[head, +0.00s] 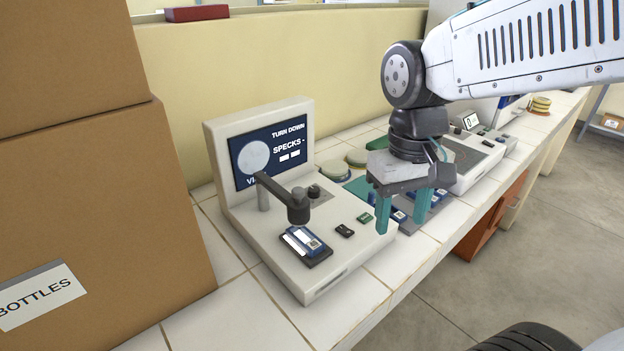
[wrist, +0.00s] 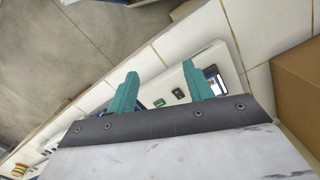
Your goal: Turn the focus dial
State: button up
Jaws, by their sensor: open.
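A cream viewer with an upright screen (head: 268,152) stands on the tiled bench. The screen shows a pale disc and the words "TURN DOWN" and "SPECKS -". A small dark round knob (head: 314,191), seemingly the focus dial, sits on a grey patch of the viewer's base (head: 322,272), behind the black lens arm (head: 298,208). My gripper (head: 402,219) is open with teal fingers pointing down, empty, to the right of the knob and beyond the base's right edge. In the wrist view my gripper (wrist: 160,72) spans part of the viewer; the knob cannot be made out there.
A slide (head: 303,241) lies under the lens arm. A dark button (head: 345,230) and a green button (head: 364,218) are on the base. Cardboard boxes (head: 95,190) stand close at left. Behind my gripper are stacked dishes (head: 357,158) and another instrument (head: 470,163).

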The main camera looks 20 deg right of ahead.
jog(key=w+a+f+m, duration=0.2)
jog(key=w+f, duration=0.1)
jog(key=w, duration=1)
jog(key=m, duration=0.6)
send_over(314, 189)
jog(key=shift+t, duration=0.3)
notch_tip(314, 189, down, 4)
jog(key=shift+f, duration=0.1)
jog(key=shift+r+m, duration=0.2)
jog(key=shift+m, duration=0.1)
jog(key=shift+f, duration=0.55)
notch_tip(314, 189, down, 7)
jog(key=shift+r, duration=0.1)
jog(key=c, duration=1)
